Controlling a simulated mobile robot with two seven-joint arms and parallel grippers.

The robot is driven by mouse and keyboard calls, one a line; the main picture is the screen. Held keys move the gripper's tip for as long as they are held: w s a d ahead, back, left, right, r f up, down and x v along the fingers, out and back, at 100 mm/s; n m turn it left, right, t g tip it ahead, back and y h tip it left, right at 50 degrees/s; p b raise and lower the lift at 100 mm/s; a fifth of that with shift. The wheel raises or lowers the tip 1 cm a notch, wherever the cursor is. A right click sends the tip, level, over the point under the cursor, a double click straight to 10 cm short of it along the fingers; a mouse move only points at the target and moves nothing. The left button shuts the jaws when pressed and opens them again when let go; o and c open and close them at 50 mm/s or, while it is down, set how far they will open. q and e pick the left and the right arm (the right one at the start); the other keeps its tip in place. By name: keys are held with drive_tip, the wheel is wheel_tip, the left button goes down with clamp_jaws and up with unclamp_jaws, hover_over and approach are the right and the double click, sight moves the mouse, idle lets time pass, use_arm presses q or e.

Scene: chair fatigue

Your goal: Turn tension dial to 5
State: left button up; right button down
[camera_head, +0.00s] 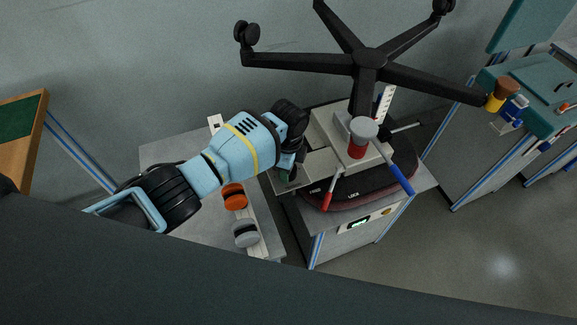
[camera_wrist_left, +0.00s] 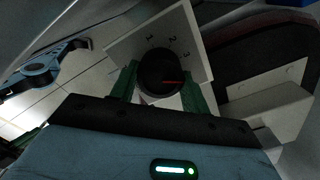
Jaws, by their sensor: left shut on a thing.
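The tension dial (camera_wrist_left: 159,70) is a round black knob with a red pointer line, on a pale plate (camera_wrist_left: 200,52) that shows the numerals 1, 2 and 3. The pointer lies towards the right of the wrist picture, past the 3; the mark 5 is not visible. My left gripper (camera_wrist_left: 160,88) has its green fingers on either side of the dial and is shut on it. In the head view my left gripper (camera_head: 289,176) is at the left side of the upturned chair's mechanism (camera_head: 312,160) and hides the dial. My right gripper is not in view.
The chair's black star base (camera_head: 368,62) stands up above the mechanism. A red lever (camera_head: 332,190) and a blue lever (camera_head: 395,172) stick out at the front. An orange knob (camera_head: 234,197) and a grey knob (camera_head: 245,233) are on the left table (camera_head: 190,150).

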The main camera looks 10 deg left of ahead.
use_arm(q)
drive_tip(key=m, duration=0.5)
drive_tip(key=shift+m, duration=0.3)
drive_tip(key=shift+m+b, duration=0.45)
drive_tip(key=shift+m, duration=1.75)
drive_tip(key=o, duration=1)
wheel_tip(320, 180, up, 8)
drive_tip(key=shift+f+p, duration=0.1)
drive_tip(key=shift+p, duration=0.4)
drive_tip(key=shift+s, duration=0.1)
